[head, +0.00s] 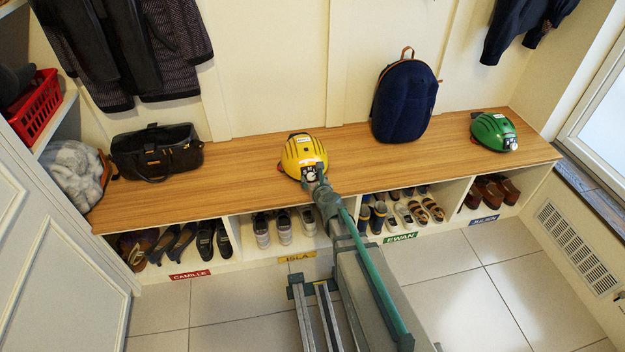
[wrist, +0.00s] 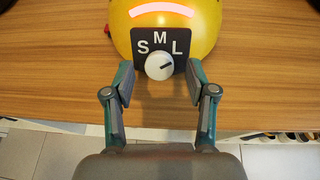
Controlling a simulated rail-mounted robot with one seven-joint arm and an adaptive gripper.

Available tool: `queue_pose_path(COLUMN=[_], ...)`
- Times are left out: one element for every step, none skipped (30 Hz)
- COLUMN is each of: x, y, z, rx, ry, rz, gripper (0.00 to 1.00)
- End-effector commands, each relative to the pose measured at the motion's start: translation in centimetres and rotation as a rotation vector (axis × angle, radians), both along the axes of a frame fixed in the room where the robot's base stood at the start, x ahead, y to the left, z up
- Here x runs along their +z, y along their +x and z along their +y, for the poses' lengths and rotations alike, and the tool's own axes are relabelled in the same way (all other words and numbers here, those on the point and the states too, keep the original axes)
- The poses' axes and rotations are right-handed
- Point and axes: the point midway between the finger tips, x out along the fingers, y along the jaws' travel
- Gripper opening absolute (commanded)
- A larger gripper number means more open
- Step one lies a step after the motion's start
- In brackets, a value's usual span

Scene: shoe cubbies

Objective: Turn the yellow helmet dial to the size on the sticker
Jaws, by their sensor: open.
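The yellow helmet (head: 303,152) sits on the wooden bench top and fills the top of the wrist view (wrist: 195,22). A small white sticker (head: 303,139) shows on it in the head view; its text is too small to read. A black plate on the helmet carries the letters S, M and L. Below them is a round white dial (wrist: 159,66), its dark mark pointing right and slightly up, towards the L side. My gripper (wrist: 160,74) is open, one finger on each side of the dial, with gaps between. The head view shows it at the helmet's front (head: 313,180).
The bench top (head: 235,160) is clear on both sides of the helmet. A black bag (head: 155,152), a navy backpack (head: 404,102) and a green helmet (head: 493,130) stand on it. Cubbies with shoes and name labels lie below.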

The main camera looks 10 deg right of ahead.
Motion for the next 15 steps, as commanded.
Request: queue_pose_path(x=[-0.21, -0.26, -0.29, -0.31, -0.31, -0.31, -0.30, -0.29, -0.27, -0.27, -0.27, -0.28, -0.28, -0.28, -0.28], y=[0.52, 0.62, 0.71, 0.74, 0.75, 0.74, 0.72, 0.70, 0.68, 0.68, 0.68, 0.68, 0.68, 0.68, 0.68], z=[0.04, 0.05, 0.06, 0.06, 0.06, 0.07, 0.07, 0.07, 0.07, 0.07, 0.07, 0.07, 0.07, 0.07, 0.07], rx=[0.000, 0.000, 0.000, 0.000, 0.000, 0.000, 0.000, 0.000, 0.000, 0.000, 0.000, 0.000, 0.000, 0.000, 0.000], ry=[0.000, 0.000, 0.000, 0.000, 0.000, 0.000, 0.000, 0.000, 0.000, 0.000, 0.000, 0.000, 0.000, 0.000, -0.001], rz=[0.000, 0.000, 0.000, 0.000, 0.000, 0.000, 0.000, 0.000, 0.000, 0.000, 0.000, 0.000, 0.000, 0.000, 0.000], gripper=[0.57, 0.57, 0.57, 0.57, 0.57, 0.57, 0.57, 0.57, 0.57, 0.57, 0.57, 0.50, 0.45, 0.40, 0.33])
